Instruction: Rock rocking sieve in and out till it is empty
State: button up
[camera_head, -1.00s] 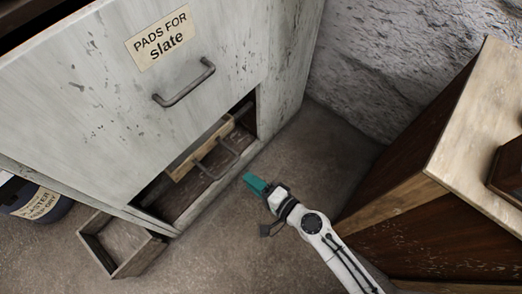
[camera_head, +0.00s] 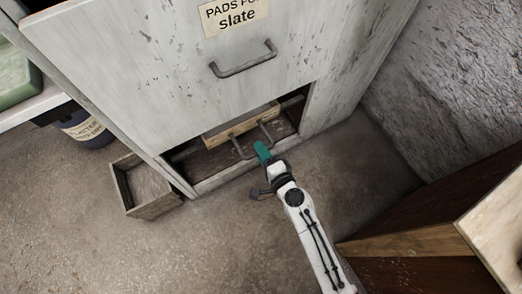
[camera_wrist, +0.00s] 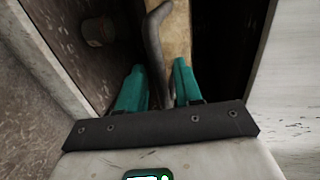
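The rocking sieve (camera_head: 238,124), a pale wooden frame with a dark metal handle, sits in the low opening of the grey cabinet. Its inside is hidden by the cabinet front, so I cannot tell what it holds. My gripper (camera_head: 262,152), with teal fingers, is at the handle in front of the opening. In the wrist view the handle (camera_wrist: 156,45) runs between the two fingers, which stand apart with gaps beside the bar. My gripper (camera_wrist: 160,68) is open around the handle.
An open wooden box (camera_head: 148,192) stands on the floor left of the opening. The cabinet front (camera_head: 180,75) hangs above with a slate label and a handle. A dark-sided wooden bench (camera_head: 440,215) is at the right. A dark tub (camera_head: 88,130) stands far left.

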jog(key=shift+w+a, duration=0.2)
jog(key=shift+w, duration=0.1)
jog(key=shift+c, duration=0.3)
grip_shut()
jog(key=shift+f, duration=0.1)
